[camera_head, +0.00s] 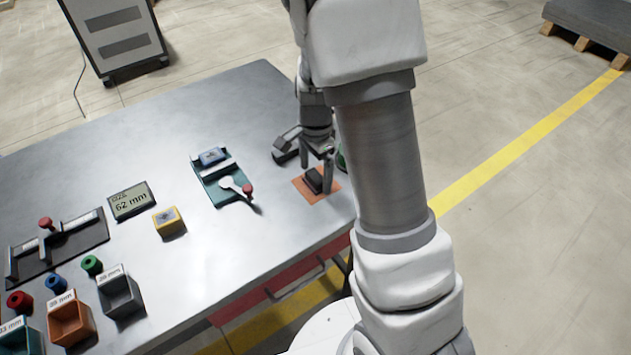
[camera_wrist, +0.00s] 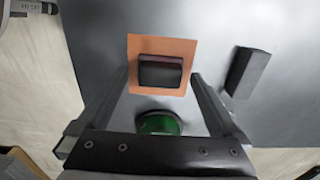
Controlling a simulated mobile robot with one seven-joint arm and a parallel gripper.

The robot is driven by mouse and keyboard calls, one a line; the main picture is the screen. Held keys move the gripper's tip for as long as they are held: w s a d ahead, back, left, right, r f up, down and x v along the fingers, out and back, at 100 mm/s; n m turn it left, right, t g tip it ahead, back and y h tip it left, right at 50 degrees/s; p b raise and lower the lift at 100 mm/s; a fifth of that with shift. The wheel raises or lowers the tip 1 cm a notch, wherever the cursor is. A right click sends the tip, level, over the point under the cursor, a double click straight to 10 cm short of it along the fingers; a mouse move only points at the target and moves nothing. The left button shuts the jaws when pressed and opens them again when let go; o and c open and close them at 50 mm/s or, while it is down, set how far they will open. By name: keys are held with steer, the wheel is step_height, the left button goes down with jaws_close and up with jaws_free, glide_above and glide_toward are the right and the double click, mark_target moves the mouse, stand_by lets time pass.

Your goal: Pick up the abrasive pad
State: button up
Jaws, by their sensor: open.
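A small dark block, which looks like the abrasive pad (camera_head: 314,180), lies on a flat orange square (camera_head: 331,188) near the table's right edge. In the wrist view the dark pad (camera_wrist: 160,71) sits at the middle of the orange square (camera_wrist: 145,44). My gripper (camera_head: 317,172) points down over it, open. In the wrist view my gripper (camera_wrist: 159,79) has one finger on each side of the pad, with gaps between. I cannot tell whether the fingertips touch the square.
A dark block (camera_wrist: 247,72) lies right of my gripper in the wrist view. A green round thing (camera_wrist: 160,123) is close by, partly hidden. A teal fixture (camera_head: 222,185) with a red-knobbed lever stands to the left, then a yellow block (camera_head: 169,221) and a display (camera_head: 131,201).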

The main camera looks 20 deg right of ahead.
mark_target(315, 175)
steer(key=shift+c, duration=0.3)
jaws_close()
steer(key=shift+r, duration=0.6)
step_height(315, 175, up, 3)
steer(key=shift+p, duration=0.55)
steer(key=s+d+r+p, duration=0.1)
steer(key=s+d+r, duration=0.5)
steer(key=d, duration=0.3)
steer(key=shift+s+d+r, duration=0.3)
steer(key=shift+s+r, duration=0.05)
steer(key=shift+s, duration=0.05)
